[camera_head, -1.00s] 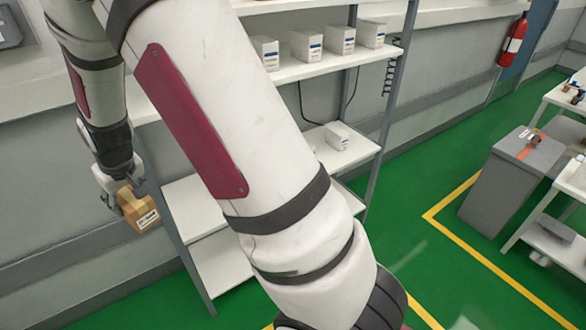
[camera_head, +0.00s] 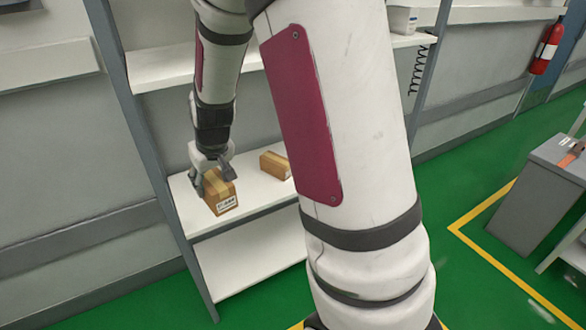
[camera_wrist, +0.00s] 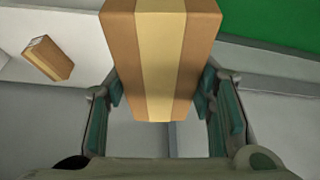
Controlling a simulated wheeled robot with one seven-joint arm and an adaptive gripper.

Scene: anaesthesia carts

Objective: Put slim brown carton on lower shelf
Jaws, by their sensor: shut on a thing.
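A slim brown carton (camera_head: 220,195) with a paler tape stripe and a white label is held in my gripper (camera_head: 211,172). In the wrist view the carton (camera_wrist: 161,55) stands between the two green-padded fingers of my gripper (camera_wrist: 162,103). In the head view it appears in front of or just over the left part of a white lower shelf (camera_head: 188,203); whether it touches the shelf I cannot tell. A second brown carton (camera_head: 275,164) lies on that shelf to the right, and it also shows in the wrist view (camera_wrist: 48,59).
Another white shelf (camera_head: 245,262) lies below, its visible part bare. A grey upright post (camera_head: 150,150) stands close left of my gripper. White boxes (camera_head: 402,20) sit on the top shelf. My arm hides the rack's right middle.

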